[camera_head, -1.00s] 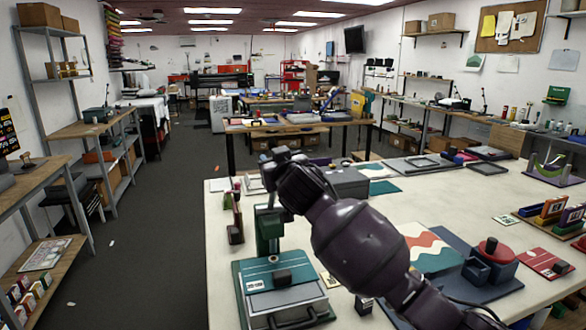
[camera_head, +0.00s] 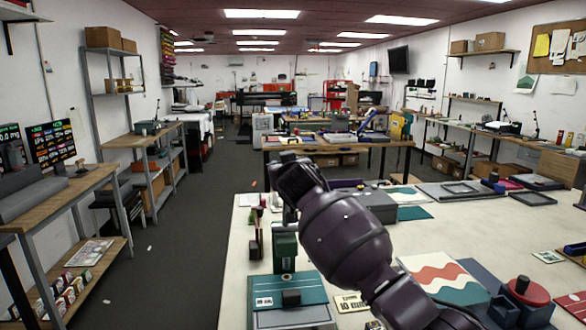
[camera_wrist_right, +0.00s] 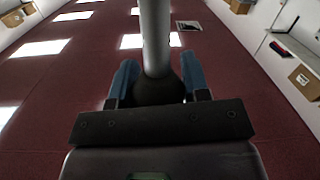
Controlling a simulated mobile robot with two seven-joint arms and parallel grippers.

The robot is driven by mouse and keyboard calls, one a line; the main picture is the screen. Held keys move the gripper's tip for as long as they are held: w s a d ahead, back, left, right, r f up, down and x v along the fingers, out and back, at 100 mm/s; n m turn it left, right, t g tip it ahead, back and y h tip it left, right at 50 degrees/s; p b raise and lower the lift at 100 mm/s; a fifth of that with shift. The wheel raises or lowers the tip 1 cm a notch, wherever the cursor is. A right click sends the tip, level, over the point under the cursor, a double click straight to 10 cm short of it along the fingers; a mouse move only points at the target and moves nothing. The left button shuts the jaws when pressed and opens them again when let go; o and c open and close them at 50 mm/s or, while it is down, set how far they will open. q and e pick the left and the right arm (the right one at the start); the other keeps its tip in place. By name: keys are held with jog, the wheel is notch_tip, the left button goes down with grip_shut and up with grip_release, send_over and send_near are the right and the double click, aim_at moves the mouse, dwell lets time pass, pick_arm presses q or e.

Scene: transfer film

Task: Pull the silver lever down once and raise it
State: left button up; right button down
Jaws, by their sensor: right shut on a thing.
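The silver lever (camera_wrist_right: 155,35) is a grey rod with a dark round knob (camera_wrist_right: 157,90), seen close up in the right wrist view. My right gripper (camera_wrist_right: 158,72) has its blue fingers on both sides of the lever's knob end and is shut on it. In the head view, the press with a green column (camera_head: 285,250) and teal plate (camera_head: 312,286) stands on the near left of the white table. My dark right arm reaches over and beside the press. It hides the lever and the gripper there. My left gripper is not in view.
Open floor (camera_head: 195,265) lies left of the table.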

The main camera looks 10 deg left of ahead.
jog(key=shift+w+f+g+h, duration=0.3)
jog(key=shift+w+f, duration=0.05)
jog(key=shift+w, duration=0.2)
jog(key=shift+f, duration=0.1)
jog(key=c, duration=0.9)
grip_release()
jog(key=shift+a, duration=0.1)
jog(key=shift+o, duration=1.3)
jog(key=shift+w+a, duration=0.1)
jog(key=shift+w, duration=0.15)
jog(key=shift+s+r, duration=0.2)
jog(key=shift+r, duration=0.05)
jog(key=b+v, duration=0.1)
jog(key=v, duration=0.9)
jog(key=shift+s, duration=0.3)
